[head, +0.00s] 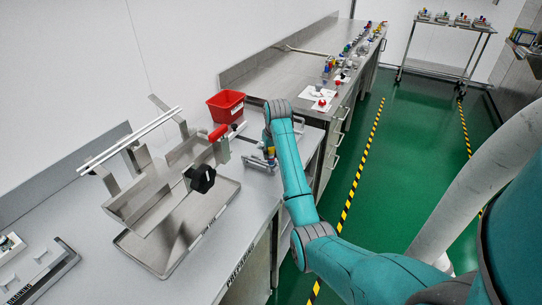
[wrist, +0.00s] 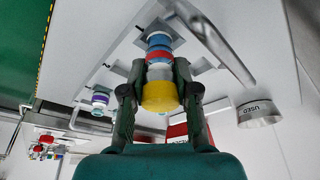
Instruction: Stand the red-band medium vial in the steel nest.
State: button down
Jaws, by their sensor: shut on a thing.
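My gripper (wrist: 155,88) is shut on a vial with a yellow cap (wrist: 160,97), a pale body and a red band (wrist: 158,57). The cap faces the wrist camera, between the two fingers. Blue and white parts show beyond the red band; I cannot tell whether they belong to the same vial. Beyond it is a light plate with steel fittings and a bent steel bar (wrist: 215,45). The vial's far end and any seat under it are hidden. In the head view, the yellow cap (head: 270,151) shows by my arm, above a small steel frame (head: 259,163).
A purple-banded vial (wrist: 100,100) stands beside the held one. A steel cup marked USED (wrist: 258,116) is at the right. In the head view, a red bin (head: 226,106) and a steel washer with a black knob (head: 200,178) stand left of my arm.

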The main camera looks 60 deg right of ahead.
jog(key=shift+f, duration=0.55)
jog(key=shift+f, duration=0.1)
jog(key=c, duration=0.9)
grip_release()
jog(key=shift+o, duration=0.2)
